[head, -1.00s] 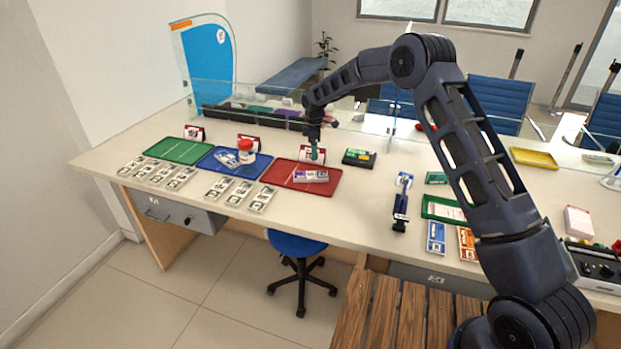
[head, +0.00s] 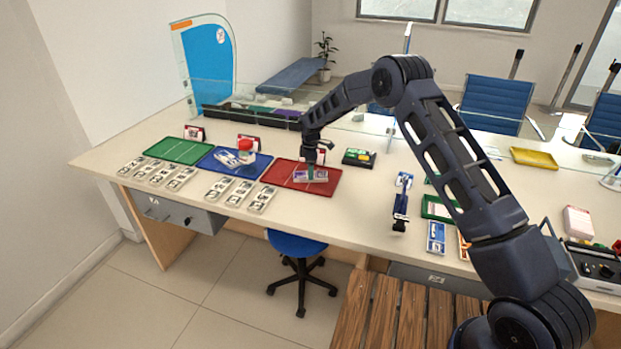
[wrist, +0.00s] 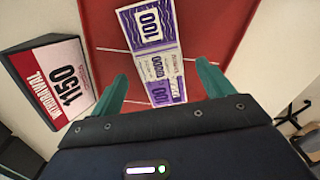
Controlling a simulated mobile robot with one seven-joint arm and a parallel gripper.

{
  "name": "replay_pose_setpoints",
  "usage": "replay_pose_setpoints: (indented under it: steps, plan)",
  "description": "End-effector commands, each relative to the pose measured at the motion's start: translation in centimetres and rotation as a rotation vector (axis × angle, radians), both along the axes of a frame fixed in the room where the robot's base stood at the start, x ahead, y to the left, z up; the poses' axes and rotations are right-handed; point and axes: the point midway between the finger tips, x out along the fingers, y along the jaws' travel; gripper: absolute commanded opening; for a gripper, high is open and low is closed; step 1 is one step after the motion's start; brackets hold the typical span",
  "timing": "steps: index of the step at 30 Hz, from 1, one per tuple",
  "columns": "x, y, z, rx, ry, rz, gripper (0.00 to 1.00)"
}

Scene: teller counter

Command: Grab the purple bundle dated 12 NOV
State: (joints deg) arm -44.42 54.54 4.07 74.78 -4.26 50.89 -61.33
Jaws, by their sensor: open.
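The purple and white bundle (wrist: 158,50) lies on the red tray in the wrist view, between and just beyond my fingertips. It shows "100" and purple bands; I cannot read a date on it. In the head view the bundle (head: 318,177) is partly hidden by my gripper. My gripper (head: 312,170) is right over it with green fingers pointing down. In the wrist view my gripper (wrist: 160,75) is open, one finger on each side of the bundle, with nothing held. I cannot tell whether the fingers touch it.
The red tray (head: 281,178) has bare room at its left. A black box (head: 359,157) stands to the right.

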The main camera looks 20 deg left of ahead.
Motion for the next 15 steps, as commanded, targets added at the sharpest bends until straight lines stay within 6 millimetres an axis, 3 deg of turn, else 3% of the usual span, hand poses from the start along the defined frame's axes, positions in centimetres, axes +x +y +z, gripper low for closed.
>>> replay_pose_setpoints:
  steps: [5, 12, 15]
  plan:
    - [0.0, 0.0, -2.2, 0.000, 0.000, 0.001, 0.80]
    - [0.0, 0.0, -2.4, 0.000, -0.001, 0.000, 0.80]
    - [0.0, 0.0, -2.4, 0.000, -0.001, 0.000, 0.62]
